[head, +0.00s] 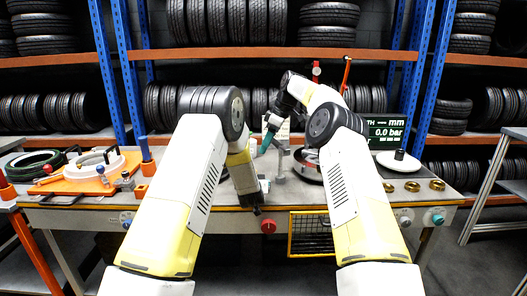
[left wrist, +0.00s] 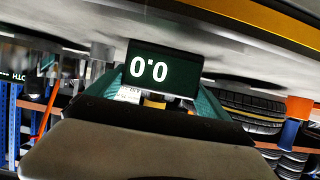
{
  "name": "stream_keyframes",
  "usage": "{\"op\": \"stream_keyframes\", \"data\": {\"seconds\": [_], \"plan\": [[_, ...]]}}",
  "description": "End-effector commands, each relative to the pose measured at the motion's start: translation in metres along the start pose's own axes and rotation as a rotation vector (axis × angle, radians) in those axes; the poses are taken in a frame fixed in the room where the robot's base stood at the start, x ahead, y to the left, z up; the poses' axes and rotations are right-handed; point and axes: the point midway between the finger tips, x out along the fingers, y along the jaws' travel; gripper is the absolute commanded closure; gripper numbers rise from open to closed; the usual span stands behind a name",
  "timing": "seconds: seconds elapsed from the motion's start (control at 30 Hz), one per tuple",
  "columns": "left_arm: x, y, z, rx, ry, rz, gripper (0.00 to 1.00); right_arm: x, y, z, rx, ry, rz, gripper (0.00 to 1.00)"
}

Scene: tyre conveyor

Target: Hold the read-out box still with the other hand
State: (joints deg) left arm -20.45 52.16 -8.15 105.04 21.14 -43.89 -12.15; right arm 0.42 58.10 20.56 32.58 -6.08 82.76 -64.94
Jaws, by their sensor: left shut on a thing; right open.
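The read-out box (left wrist: 160,70) is a dark box with white digits "0.0", upside down in the left wrist view. My left gripper (left wrist: 157,95) is shut on it, with a teal finger at either side. In the head view my left forearm reaches down to the bench's middle; I cannot make out its fingers or the box there. My right gripper (head: 267,141) is open above the bench, its teal fingertip pointing down and left. I see nothing held in it.
The grey bench (head: 330,196) carries an orange plate with a white ring (head: 95,170) at left. At right are a black-topped white disc (head: 399,161), brass rings (head: 412,186) and a dark display (head: 388,131). A yellow wire basket (head: 310,235) hangs below. Tyre racks stand behind.

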Motion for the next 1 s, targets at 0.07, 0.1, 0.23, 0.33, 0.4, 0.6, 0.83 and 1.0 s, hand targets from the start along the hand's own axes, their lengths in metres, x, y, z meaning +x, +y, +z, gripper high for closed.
{"op": "stream_keyframes", "data": {"seconds": [0.07,0.1,0.23,0.33,0.4,0.6,0.83,1.0], "plan": [[-0.0002,-0.0007,0.0043,0.001,-0.009,-0.001,0.45,-0.0008,-0.0002,-0.0001,0.000,0.000,-0.001,0.48],[-0.0002,-0.0007,0.0043,0.001,-0.009,-0.001,0.45,-0.0008,-0.0003,0.0000,0.000,0.000,-0.001,0.48],[-0.0002,-0.0007,0.0043,0.001,-0.009,-0.001,0.45,-0.0006,-0.0003,-0.0001,0.000,0.000,-0.001,0.48],[-0.0002,-0.0007,0.0043,0.001,-0.009,-0.001,0.45,-0.0005,-0.0003,-0.0001,0.000,0.000,-0.001,0.48],[-0.0002,-0.0007,0.0043,0.001,-0.009,-0.001,0.45,-0.0004,-0.0003,-0.0001,0.000,0.000,-0.001,0.48],[-0.0002,-0.0006,0.0043,0.001,-0.009,-0.001,0.45,-0.0003,-0.0002,-0.0001,0.000,0.000,-0.001,0.48],[-0.0002,-0.0006,0.0044,0.001,-0.009,-0.001,0.45,-0.0003,-0.0002,-0.0001,0.000,0.000,-0.001,0.48],[-0.0001,-0.0005,0.0035,0.001,-0.007,-0.001,0.00,-0.0002,-0.0003,-0.0001,0.000,0.000,-0.001,0.48]]}}
